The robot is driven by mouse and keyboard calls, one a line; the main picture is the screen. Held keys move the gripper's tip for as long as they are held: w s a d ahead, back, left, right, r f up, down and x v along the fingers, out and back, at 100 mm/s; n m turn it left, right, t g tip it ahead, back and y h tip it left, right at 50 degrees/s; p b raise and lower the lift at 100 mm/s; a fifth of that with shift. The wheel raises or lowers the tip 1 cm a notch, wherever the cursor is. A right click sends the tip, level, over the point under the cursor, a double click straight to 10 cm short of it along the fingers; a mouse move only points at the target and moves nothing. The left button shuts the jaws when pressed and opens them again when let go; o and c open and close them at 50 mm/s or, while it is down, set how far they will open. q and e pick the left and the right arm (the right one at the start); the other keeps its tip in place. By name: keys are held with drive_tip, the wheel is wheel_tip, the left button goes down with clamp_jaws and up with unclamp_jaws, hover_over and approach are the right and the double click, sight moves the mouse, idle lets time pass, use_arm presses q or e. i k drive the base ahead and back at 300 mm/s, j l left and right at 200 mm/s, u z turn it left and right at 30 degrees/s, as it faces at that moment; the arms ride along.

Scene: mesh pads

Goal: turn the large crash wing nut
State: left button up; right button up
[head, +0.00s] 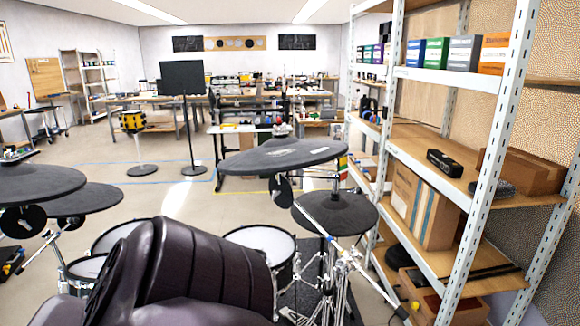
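A large dark grey cymbal pad (283,157), which appears to be the large crash, stands tilted in the middle of the head view, left of the shelf rack. Its wing nut is too small to make out against the cluttered background. A smaller dark cymbal pad (335,214) sits below it to the right. Neither of my grippers shows in this view, so I cannot see where they are or whether they are open.
A dark purple padded seat-like shape (190,270) fills the bottom foreground. Mesh drum pads (262,244) stand behind it. More dark cymbals (35,183) are at left. A metal shelf rack (487,185) closes the right side. Open floor (120,190) lies beyond, left of centre.

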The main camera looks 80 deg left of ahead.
sight(280, 133)
drive_tip(key=u, duration=1.45)
